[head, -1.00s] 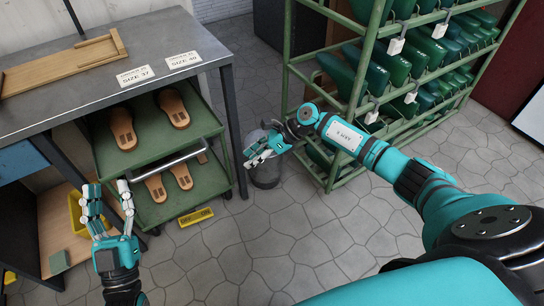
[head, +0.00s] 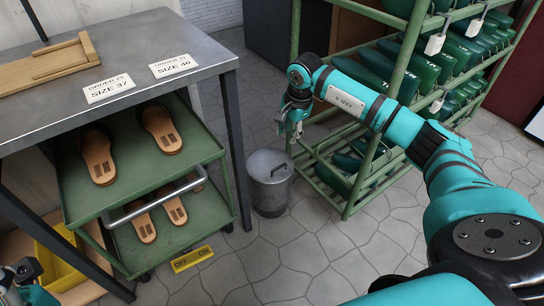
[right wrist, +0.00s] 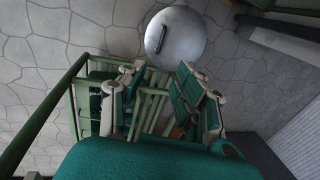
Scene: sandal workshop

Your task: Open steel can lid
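The steel can (head: 270,196) stands upright on the floor between the table leg and the green rack. Its round lid (head: 262,163) lies on top, with a bar handle (head: 278,170). In the right wrist view the lid (right wrist: 188,32) and its handle (right wrist: 161,39) show beyond my fingers. My right gripper (head: 290,128) points down above the can, apart from the lid. Its fingers (right wrist: 160,95) are spread and empty. My left gripper (head: 25,284) is only partly in view at the bottom left corner, and its fingers cannot be made out well.
A green rack (head: 345,140) with several green lasts stands right of the can. A grey table (head: 190,90) and a green trolley (head: 90,198) holding sandal soles stand to the left. The floor in front is clear.

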